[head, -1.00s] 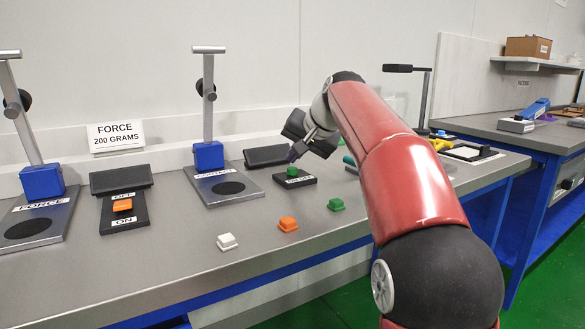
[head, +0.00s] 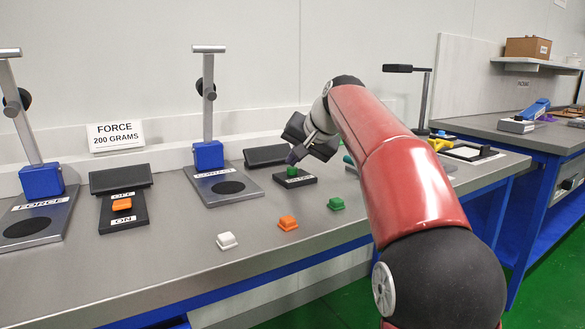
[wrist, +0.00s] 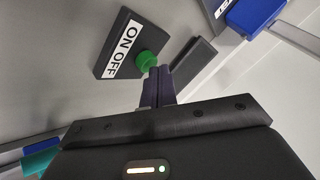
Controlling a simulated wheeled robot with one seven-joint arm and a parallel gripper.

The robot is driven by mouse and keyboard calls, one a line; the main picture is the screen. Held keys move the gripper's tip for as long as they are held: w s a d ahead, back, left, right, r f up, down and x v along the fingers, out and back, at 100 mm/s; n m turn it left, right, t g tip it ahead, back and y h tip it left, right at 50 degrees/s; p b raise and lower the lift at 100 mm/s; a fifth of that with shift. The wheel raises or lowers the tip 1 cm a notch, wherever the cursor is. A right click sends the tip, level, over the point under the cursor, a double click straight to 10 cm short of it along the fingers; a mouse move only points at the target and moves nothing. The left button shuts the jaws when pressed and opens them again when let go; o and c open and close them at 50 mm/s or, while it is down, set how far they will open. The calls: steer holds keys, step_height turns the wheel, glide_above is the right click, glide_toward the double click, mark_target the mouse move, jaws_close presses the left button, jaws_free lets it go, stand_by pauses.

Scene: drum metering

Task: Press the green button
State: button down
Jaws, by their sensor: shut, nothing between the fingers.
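The green button (head: 292,171) sits on a small black box labelled ON OFF, at the back middle of the bench. In the wrist view the button (wrist: 147,60) stands up from the black box (wrist: 117,45). My gripper (head: 292,159) is shut and empty, with its fingers angled down just above the button. In the wrist view the fingertips (wrist: 159,71) overlap the button's near edge; I cannot tell whether they touch it. Another green piece (head: 336,204) lies on the bench nearer the front edge.
An orange piece (head: 288,223) and a white piece (head: 227,241) lie along the front of the bench. An orange switch (head: 121,205) is at the left. A stand with a blue block (head: 208,155) rises left of the button. A dark screen (head: 267,156) is behind it.

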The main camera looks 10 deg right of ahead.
mark_target(295, 169)
steer(key=shift+f, duration=0.25)
steer(key=shift+r, duration=0.1)
steer(key=shift+r+p, duration=0.6)
steer(key=shift+p, duration=0.05)
step_height(295, 169, up, 4)
steer(key=p, duration=0.3)
steer(key=shift+f, duration=0.2)
steer(key=shift+r, duration=1.15)
